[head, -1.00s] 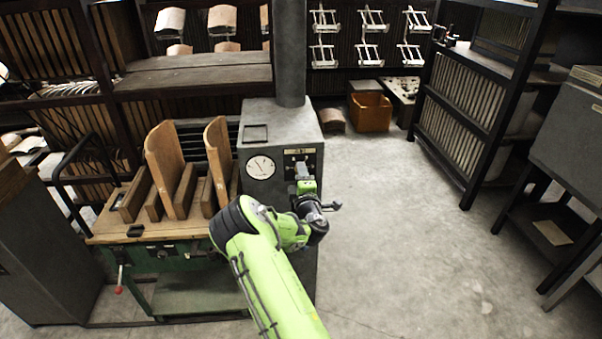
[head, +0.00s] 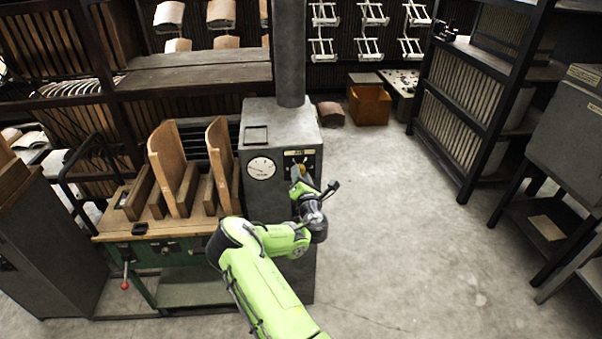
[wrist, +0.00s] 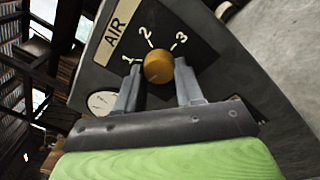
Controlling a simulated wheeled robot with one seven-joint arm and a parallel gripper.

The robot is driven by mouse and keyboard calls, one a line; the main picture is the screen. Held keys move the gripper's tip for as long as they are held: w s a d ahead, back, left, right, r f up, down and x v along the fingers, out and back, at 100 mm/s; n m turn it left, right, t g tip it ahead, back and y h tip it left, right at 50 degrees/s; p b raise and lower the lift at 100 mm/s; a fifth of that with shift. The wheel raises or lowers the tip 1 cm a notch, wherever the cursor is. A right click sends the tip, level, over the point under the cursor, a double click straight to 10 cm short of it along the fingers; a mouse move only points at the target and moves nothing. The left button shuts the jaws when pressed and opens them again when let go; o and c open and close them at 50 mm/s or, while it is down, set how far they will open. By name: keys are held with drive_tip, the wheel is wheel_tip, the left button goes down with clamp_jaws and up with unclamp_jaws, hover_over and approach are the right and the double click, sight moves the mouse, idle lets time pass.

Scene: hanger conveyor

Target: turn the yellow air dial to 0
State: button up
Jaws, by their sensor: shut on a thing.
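The yellow air dial (wrist: 158,66) is a round knob on a dark panel, beside a cream label reading AIR. The numbers 1, 2 and 3 show around it; I see no 0, and cannot make out which number the dial points to. My gripper (wrist: 158,76) is shut on the dial, one finger on each side, and is turned at an angle to the panel. In the head view the dial (head: 301,169) shows small on the front of the grey machine, just beyond my gripper (head: 300,176).
A round white gauge (head: 261,168) sits left of the dial on the grey machine (head: 262,205), which has a pipe (head: 290,50) on top. A wooden press bench (head: 165,222) with upright boards stands at the left. Floor to the right is open, before dark racks (head: 470,110).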

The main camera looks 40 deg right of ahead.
drive_tip(key=shift+n+p, duration=0.35)
drive_tip(key=shift+n, duration=0.55)
drive_tip(key=shift+f, duration=0.1)
drive_tip(key=o, duration=1)
drive_tip(key=shift+o, duration=0.2)
drive_tip(key=b+v, duration=1.5)
drive_tip(key=shift+s+a, duration=0.2)
drive_tip(key=shift+s, duration=0.2)
